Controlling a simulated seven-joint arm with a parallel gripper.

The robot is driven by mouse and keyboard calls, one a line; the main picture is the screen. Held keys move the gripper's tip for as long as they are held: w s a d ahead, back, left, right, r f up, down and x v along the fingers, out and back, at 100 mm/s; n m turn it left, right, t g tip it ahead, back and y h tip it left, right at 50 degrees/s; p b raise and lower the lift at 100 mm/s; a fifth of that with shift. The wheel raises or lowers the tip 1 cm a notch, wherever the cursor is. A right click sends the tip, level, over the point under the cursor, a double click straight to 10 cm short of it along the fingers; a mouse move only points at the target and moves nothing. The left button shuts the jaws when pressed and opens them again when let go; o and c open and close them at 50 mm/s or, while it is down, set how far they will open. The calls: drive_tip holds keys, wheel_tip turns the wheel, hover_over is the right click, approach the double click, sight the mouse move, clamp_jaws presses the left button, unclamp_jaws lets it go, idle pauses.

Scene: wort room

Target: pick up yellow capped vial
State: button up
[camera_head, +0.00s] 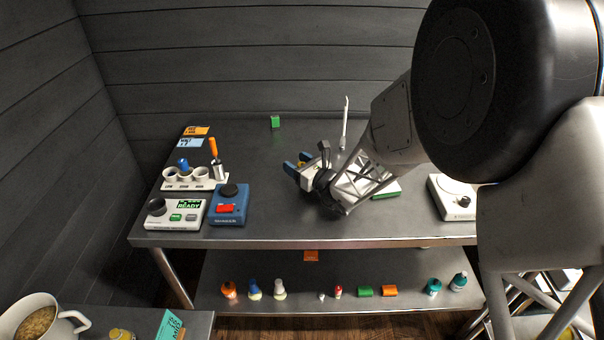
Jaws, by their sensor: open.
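My gripper (296,164) is above the middle of the grey metal table (300,228), with its blue-tipped fingers apart and pointing left. I cannot make out a vial with a clearly yellow cap. A small yellow-topped item (122,334) sits at the bottom left, cut off by the picture edge, and I cannot tell what it is. My arm hides part of the table's right side.
A rack (188,180) holding a blue-topped item and an orange-handled tool, a READY box (175,214) and a blue device (229,206) stand at left. A green block (275,121) is at the back. A lower shelf (215,292) bears several small bottles. A white device (452,197) is at right.

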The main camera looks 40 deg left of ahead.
idle(0.3)
drive_tip(key=c, duration=1)
wheel_tip(320, 180, up, 10)
idle(0.4)
idle(0.4)
